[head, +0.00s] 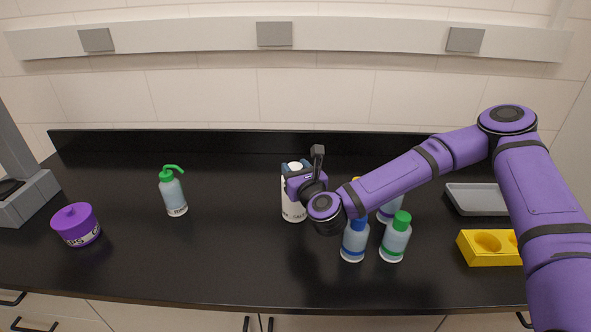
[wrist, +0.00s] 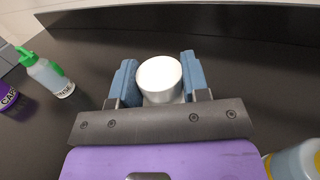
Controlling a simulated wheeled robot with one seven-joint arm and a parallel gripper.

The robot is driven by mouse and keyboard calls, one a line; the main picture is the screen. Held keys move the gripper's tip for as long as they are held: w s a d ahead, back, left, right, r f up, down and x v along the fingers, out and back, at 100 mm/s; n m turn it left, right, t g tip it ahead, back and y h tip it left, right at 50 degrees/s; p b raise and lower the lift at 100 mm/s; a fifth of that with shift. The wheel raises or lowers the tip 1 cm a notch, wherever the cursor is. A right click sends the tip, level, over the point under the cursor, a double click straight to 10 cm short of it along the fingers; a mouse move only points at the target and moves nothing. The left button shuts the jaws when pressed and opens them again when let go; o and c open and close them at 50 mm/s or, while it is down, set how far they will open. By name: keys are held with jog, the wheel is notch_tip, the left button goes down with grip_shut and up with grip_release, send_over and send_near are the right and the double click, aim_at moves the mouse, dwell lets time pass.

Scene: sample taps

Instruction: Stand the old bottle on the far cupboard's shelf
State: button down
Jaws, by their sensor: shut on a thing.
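A white bottle (head: 293,208) with dark lettering is at the middle of the black counter, partly hidden by my gripper. My gripper (head: 295,170) has its blue fingers on both sides of it. In the wrist view the bottle's round white top (wrist: 160,76) sits between the two fingers (wrist: 158,80), shut on it. The bottle looks upright; I cannot tell whether its base touches the counter. A blue-capped bottle (head: 355,242), a green-capped bottle (head: 395,241) and a partly hidden bottle (head: 389,212) stand at its right. I see no cupboard shelf.
A wash bottle (head: 173,194) with a green spout and a purple lidded jar (head: 77,226) stand at the left. A yellow block with round hollows (head: 488,248) and a grey tray (head: 476,199) lie at the right. The counter between wash bottle and white bottle is clear.

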jog(key=shift+f, duration=0.1)
jog(key=c, duration=0.6)
grip_release()
